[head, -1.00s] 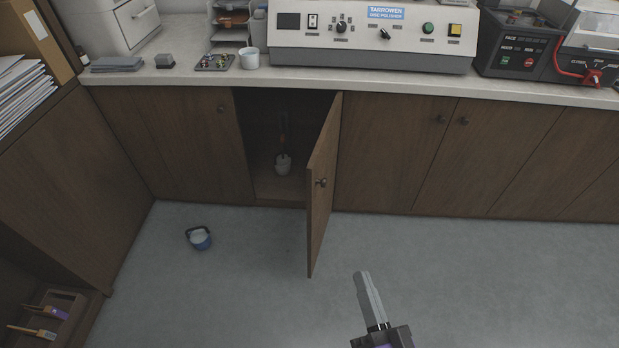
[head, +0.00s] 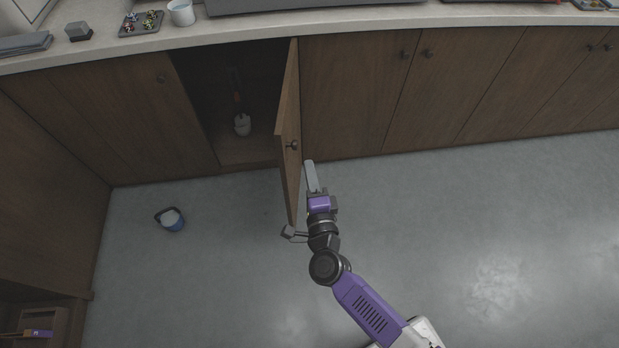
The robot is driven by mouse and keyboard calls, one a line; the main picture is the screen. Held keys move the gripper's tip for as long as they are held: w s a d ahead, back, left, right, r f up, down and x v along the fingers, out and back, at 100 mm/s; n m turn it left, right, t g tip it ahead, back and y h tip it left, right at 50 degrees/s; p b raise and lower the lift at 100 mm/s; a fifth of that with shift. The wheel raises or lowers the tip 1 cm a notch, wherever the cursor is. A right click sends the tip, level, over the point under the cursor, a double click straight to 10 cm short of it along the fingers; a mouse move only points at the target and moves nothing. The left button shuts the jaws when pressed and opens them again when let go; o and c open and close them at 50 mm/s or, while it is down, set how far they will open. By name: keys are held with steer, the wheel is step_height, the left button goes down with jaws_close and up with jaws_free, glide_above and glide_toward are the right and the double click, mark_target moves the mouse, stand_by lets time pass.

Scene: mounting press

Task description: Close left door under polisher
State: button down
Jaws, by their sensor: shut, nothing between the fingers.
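The wooden cabinet door (head: 287,134) under the counter stands wide open, swung out toward me from its right-hand edge. Its round dark knob (head: 292,146) is on the face turned to the right. The open cupboard (head: 215,113) behind it shows a dark inside with a white-headed brush (head: 242,124). My gripper (head: 311,166) is shut and empty. It is just right of the door, on its knob side, with its fingers toward the cabinets. I cannot tell whether it touches the door.
The counter (head: 246,22) runs above, with a cup (head: 181,12) and a tray of small parts (head: 141,23). Closed cabinet doors (head: 355,90) line the right. The floor (head: 480,220) to the right is clear.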

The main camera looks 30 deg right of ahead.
steer(key=w+a, duration=0.2)
steer(key=w, duration=0.4)
steer(key=shift+w, duration=0.4)
steer(key=shift+a, duration=0.1)
